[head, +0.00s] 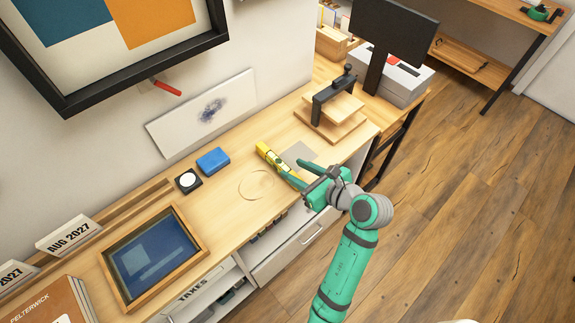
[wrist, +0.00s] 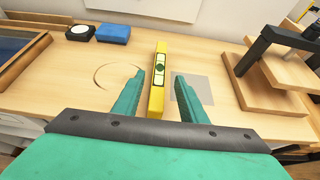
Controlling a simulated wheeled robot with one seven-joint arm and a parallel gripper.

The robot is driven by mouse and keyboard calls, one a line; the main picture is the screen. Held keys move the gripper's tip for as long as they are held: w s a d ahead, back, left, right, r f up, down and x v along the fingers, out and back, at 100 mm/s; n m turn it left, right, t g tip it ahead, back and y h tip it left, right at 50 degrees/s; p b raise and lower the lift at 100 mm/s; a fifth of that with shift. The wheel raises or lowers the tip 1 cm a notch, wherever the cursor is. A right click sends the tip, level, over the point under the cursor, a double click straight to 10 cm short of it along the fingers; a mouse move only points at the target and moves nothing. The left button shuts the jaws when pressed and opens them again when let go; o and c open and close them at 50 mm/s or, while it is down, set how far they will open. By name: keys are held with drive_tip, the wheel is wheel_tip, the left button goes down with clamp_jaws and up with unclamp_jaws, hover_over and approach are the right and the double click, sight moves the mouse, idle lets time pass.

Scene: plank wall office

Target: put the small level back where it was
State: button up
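The small level is a yellow bar with a pale face and a greenish vial. It lies on the wooden counter in the head view (head: 268,156) and stretches toward my gripper (head: 302,175). In the wrist view the level (wrist: 158,72) runs lengthwise between the two green fingers of my gripper (wrist: 159,76). The fingers are apart, with a gap on either side of the level. A flat grey square (wrist: 192,90) lies right of the level, partly behind the right finger; it also shows in the head view (head: 299,152). I cannot tell the fingers' height above the counter.
A thin ring mark (head: 256,185) is on the counter (head: 232,202) left of the level. A blue block (head: 213,161) and a black square with a white disc (head: 188,180) are near the wall. A wooden stand with a black clamp (head: 333,110) is to the right.

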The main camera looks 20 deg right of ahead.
drive_tip(key=v, duration=0.6)
drive_tip(key=a+r+m+t+y, duration=0.1)
drive_tip(key=a+y, duration=0.2)
drive_tip(key=a, duration=0.5)
drive_tip(key=a+r+t+y, duration=0.1)
drive_tip(key=a+r+y, duration=0.15)
drive_tip(key=a, duration=0.45)
drive_tip(key=s+a+r+m+t+y, duration=0.2)
drive_tip(key=s+a+r+m+t, duration=0.4)
drive_tip(key=s+a+m, duration=0.35)
drive_tip(key=s+d+f+m+g+h, duration=0.1)
drive_tip(key=s+f+m+h, duration=0.5)
drive_tip(key=m, duration=0.8)
drive_tip(key=s+d+f+m+g+h, duration=0.2)
drive_tip(key=s+f+m+h, duration=0.4)
drive_tip(key=m, duration=0.9)
wheel_tip(320, 180, down, 6)
drive_tip(key=s+g, duration=0.1)
drive_tip(key=s, duration=0.2)
drive_tip(key=shift+r+g, duration=0.2)
drive_tip(key=shift+g, duration=0.2)
drive_tip(key=shift+m, duration=0.25)
